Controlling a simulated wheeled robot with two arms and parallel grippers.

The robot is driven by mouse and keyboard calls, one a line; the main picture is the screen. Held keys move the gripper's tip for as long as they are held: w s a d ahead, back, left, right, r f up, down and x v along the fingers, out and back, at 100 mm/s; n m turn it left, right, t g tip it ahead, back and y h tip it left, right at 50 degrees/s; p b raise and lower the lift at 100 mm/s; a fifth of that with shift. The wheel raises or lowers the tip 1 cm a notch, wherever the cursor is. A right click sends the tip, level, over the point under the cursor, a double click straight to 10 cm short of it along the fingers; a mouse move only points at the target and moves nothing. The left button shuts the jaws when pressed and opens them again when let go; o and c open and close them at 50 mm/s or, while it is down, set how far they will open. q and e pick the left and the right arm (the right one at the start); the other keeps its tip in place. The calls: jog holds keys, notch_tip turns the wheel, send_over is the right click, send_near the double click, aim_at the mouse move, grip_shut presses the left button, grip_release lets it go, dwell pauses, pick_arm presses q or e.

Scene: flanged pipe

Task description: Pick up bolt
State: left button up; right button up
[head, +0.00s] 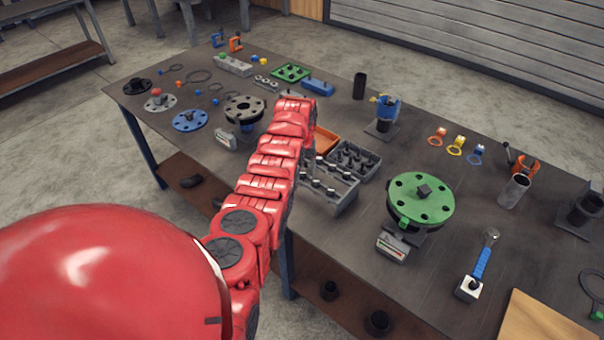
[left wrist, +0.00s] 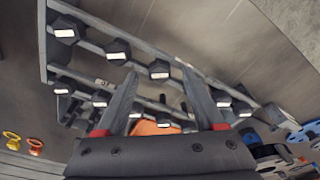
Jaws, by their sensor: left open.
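Several bolts with dark hex heads and white marks on top sit in a grey rack (left wrist: 105,27); one bolt (left wrist: 159,69) shows between my fingertips in the left wrist view. My left gripper (left wrist: 160,74) is open and empty, with a finger on either side of that bolt in the picture; how far above it they are I cannot tell. In the head view the rack (head: 343,205) stands right of my red left arm, which hides part of it and the jaws. My right gripper is not in view.
A black bin (head: 356,160) of dark parts and an orange tray (head: 325,139) stand by the rack. A green flange (head: 420,198) stands to the right.

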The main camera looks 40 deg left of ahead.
pick_arm(q)
jog(key=shift+f, duration=0.5)
grip_shut()
